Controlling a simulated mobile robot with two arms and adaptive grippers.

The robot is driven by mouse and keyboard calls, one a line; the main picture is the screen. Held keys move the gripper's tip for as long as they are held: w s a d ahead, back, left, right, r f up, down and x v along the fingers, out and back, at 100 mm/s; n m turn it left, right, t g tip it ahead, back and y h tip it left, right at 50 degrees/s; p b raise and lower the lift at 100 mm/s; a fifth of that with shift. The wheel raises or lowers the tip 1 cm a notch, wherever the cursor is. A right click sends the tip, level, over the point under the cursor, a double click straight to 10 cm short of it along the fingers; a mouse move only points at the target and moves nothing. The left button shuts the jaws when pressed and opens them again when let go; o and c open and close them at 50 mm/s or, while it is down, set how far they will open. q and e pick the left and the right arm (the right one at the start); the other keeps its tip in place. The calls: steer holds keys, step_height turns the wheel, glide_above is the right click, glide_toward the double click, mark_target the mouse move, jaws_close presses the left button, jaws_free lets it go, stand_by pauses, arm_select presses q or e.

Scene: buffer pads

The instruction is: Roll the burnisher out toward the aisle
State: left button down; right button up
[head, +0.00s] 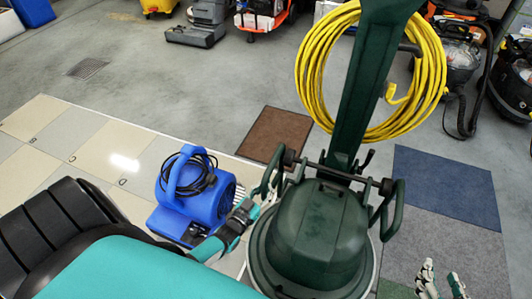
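The burnisher (310,240) is a dark green floor machine standing upright in the centre of the head view. Its tall green column (365,85) rises out of the top edge, and a coiled yellow cord (435,75) hangs on it. A looped green side handle stands on each side of the body. My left gripper (246,208) is at the lower end of the left side handle (268,178); whether its fingers close around it is unclear. My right gripper (442,282) is open and empty at the bottom right, apart from the machine.
A blue air mover (205,200) stands close to the left of the burnisher, near my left arm. Flat brown (275,135), blue (447,187) and grey mats lie on the floor. Other machines line the back and right. Open grey floor (200,90) lies behind left.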

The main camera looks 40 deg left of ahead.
arm_select(q)
steer(key=shift+w+a+r, duration=0.1)
steer(key=shift+a+r, duration=0.1)
steer(key=shift+a, duration=0.1)
steer(key=c, duration=1.4)
jaws_free()
steer(key=shift+o, duration=1.4)
steer(key=shift+d+f, duration=0.1)
steer(key=shift+d, duration=0.05)
steer(key=s, duration=1.2)
steer(key=shift+d, duration=0.25)
steer(key=shift+s, duration=0.1)
